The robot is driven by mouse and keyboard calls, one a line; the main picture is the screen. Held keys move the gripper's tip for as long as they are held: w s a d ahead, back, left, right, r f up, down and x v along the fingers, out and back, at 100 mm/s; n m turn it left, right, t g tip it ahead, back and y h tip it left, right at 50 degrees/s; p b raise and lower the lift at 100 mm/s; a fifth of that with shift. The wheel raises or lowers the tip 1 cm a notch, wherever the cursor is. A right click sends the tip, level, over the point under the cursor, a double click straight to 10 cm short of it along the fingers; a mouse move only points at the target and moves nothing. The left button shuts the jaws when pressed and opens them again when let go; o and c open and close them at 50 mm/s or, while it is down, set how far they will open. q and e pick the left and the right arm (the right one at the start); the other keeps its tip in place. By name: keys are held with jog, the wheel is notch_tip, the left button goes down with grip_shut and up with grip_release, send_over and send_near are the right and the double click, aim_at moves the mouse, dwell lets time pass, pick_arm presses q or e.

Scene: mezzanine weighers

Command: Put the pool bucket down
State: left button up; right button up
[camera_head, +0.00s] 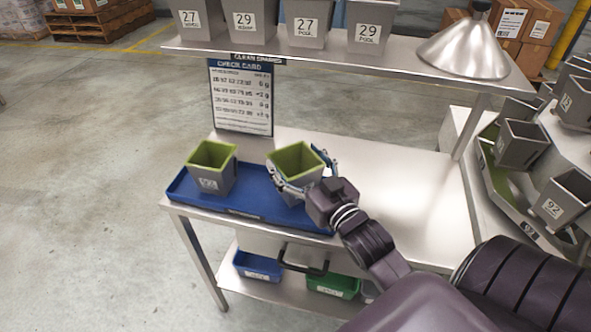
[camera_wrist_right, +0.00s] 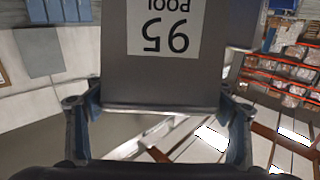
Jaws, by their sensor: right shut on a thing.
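The pool bucket (camera_head: 296,160) is grey with a green-rimmed open top. Its label reads 95 POOL, upside down in the right wrist view (camera_wrist_right: 165,80). My right gripper (camera_head: 302,178) is shut on it, with a finger on each side; both fingers also show in the right wrist view (camera_wrist_right: 158,115). The bucket is at the right part of the blue tray (camera_head: 250,208) and looks slightly tilted. My gripper hides its lower part, so I cannot tell whether it touches the tray. My left gripper is not in view.
A similar bucket (camera_head: 211,168) stands on the tray's left part. A check card (camera_head: 241,98) stands behind. The steel bench (camera_head: 420,190) is bare to the right. An upper shelf (camera_head: 350,58) carries several labelled buckets and a metal cone (camera_head: 463,50). More buckets (camera_head: 522,143) sit at far right.

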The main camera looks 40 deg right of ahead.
aim_at(287, 159)
notch_tip(287, 159, down, 3)
jog(key=shift+f, duration=0.1)
dwell(0.3)
jog(key=o, duration=1.6)
jog(key=shift+f, duration=0.1)
jog(key=s, duration=0.3)
jog(key=s+b, duration=0.1)
jog(key=s, duration=0.3)
jog(key=s+b, duration=0.1)
jog(key=s, duration=0.2)
jog(key=shift+s+a, duration=0.15)
jog(key=shift+a, duration=0.25)
jog(key=shift+s+a, duration=0.1)
jog(key=shift+s, duration=0.75)
